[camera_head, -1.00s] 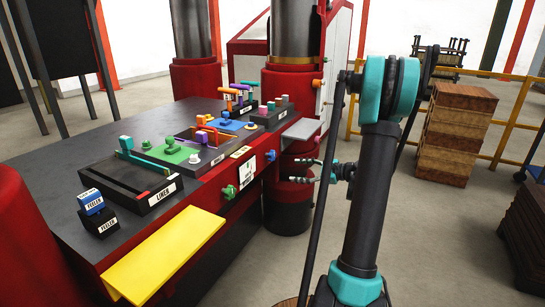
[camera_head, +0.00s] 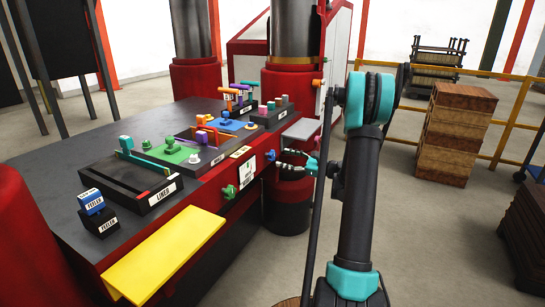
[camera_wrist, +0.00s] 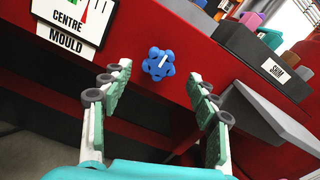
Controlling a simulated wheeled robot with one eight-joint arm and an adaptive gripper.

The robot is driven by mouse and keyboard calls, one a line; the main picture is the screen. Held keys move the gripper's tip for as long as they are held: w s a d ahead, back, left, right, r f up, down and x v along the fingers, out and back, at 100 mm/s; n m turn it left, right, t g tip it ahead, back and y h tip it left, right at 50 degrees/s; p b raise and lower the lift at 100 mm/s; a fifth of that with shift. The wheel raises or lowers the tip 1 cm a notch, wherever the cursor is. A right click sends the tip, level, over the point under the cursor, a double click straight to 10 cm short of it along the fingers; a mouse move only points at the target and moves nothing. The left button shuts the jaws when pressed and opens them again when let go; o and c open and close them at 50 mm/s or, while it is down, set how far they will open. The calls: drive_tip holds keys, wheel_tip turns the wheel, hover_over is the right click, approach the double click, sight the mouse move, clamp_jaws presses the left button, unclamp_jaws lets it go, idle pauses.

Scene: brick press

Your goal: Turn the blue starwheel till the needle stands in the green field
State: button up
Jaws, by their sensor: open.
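The blue starwheel (camera_wrist: 158,64) sits on the red front of the press, a lobed knob with a pale mark on its face. It also shows in the head view (camera_head: 270,155). My gripper (camera_wrist: 160,82) is open, with one finger to each side of the starwheel in the wrist view; the fingers seem just short of it, and I see no contact. In the head view my gripper (camera_head: 281,159) points left at the press front. The white gauge plate (camera_wrist: 76,20) reading CENTRE MOULD is cut off at the top, so the needle's field cannot be told.
A grey shelf (camera_wrist: 268,112) juts out right of the starwheel, below a dark box labelled SHIM (camera_wrist: 258,58). A green knob (camera_head: 230,192) and a yellow tray (camera_head: 163,255) are on the press front further left.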

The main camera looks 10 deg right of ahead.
sight(274, 156)
drive_tip(key=x, duration=0.6)
drive_tip(key=shift+w+a, duration=0.2)
drive_tip(key=c, duration=1.2)
